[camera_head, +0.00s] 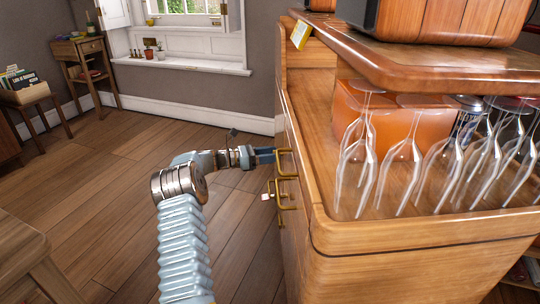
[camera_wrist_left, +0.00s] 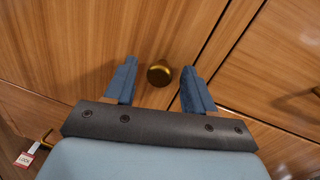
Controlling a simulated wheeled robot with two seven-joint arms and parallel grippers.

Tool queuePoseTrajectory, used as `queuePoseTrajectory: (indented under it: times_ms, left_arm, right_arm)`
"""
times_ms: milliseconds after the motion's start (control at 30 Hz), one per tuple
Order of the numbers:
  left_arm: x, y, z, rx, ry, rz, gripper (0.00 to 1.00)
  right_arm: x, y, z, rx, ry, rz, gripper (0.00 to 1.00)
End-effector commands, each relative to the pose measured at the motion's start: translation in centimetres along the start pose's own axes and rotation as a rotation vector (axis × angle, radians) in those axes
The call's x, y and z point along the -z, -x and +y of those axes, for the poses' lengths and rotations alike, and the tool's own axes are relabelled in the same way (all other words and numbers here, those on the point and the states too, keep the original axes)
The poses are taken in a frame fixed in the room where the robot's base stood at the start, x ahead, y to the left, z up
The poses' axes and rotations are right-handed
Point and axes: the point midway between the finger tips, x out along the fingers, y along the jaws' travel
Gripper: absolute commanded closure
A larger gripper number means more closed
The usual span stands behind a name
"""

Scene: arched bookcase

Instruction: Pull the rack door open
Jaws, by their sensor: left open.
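The rack (camera_head: 420,240) is a glossy wooden cabinet filling the right of the head view. In the wrist view the gripper's blue fingers (camera_wrist_left: 159,67) are apart, one on each side of the knob, with gaps visible. The door looks shut. The knob is hidden in the head view. My right gripper is not in view.
Brass pull handles (camera_head: 284,164) stick out of the rack's front. The wooden floor (camera_head: 110,190) left of the rack is clear.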

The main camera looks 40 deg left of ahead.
Motion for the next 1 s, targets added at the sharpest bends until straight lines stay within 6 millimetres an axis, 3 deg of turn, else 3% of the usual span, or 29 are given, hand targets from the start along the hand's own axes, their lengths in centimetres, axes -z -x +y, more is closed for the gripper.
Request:
queuePoseTrajectory:
  times_ms: [233, 567, 1000]
  left_arm:
    - [0.0, 0.0, 0.0, 0.0, 0.0, 0.0, 0.49]
    - [0.0, 0.0, 0.0, 0.0, 0.0, 0.0, 0.99]
    - [0.0, 1.0, -0.4, 0.017, 0.0, 0.003, 1.0]
  right_arm:
    - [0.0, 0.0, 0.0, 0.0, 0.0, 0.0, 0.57]
    - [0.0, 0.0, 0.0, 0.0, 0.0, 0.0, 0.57]
    - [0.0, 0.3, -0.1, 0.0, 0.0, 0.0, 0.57]
